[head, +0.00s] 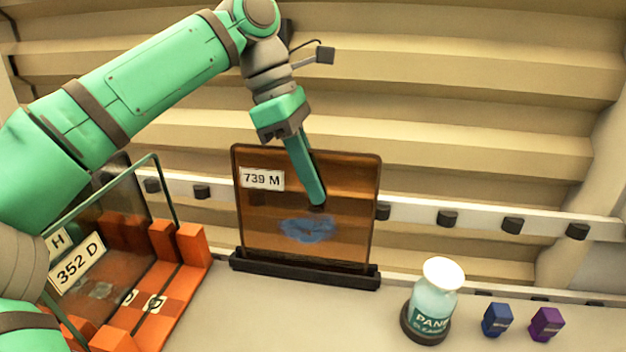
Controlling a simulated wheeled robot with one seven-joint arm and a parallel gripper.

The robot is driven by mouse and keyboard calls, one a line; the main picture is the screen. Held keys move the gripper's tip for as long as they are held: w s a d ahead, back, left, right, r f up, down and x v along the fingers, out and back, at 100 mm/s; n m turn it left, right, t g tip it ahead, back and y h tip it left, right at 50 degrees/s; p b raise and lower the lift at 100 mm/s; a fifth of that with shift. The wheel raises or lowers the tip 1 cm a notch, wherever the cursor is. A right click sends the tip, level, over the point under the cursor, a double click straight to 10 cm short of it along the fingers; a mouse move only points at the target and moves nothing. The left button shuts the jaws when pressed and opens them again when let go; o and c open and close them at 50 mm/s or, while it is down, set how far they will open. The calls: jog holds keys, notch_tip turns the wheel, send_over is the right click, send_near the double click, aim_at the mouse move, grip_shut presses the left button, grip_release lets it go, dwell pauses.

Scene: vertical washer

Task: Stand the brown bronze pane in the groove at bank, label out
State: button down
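The brown bronze pane (345,185) stands upright, leaning back slightly, with its lower edge in a long black grooved base (300,271). Its white label, "739 M" (262,179), is at its upper left and faces me. A blue smear (306,229) shows on its lower middle. My gripper (318,204) points down in front of the pane, with its dark tip over the pane's middle, above the smear. I cannot tell whether it touches the glass. The fingers are seen as one green bar, so their opening is hidden.
An orange rack (192,244) at left holds panes, one labelled "352 D" (80,264). A cleaner bottle (432,300), a blue block (497,320) and a purple block (546,324) stand at right. A white rail (480,219) with black knobs runs behind. Counter in front of the base is clear.

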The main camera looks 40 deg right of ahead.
jog(key=shift+f, duration=0.25)
dwell(0.4)
jog(key=c, duration=1.9)
grip_release()
jog(key=shift+v, duration=3.95)
jog(key=shift+a, duration=0.1)
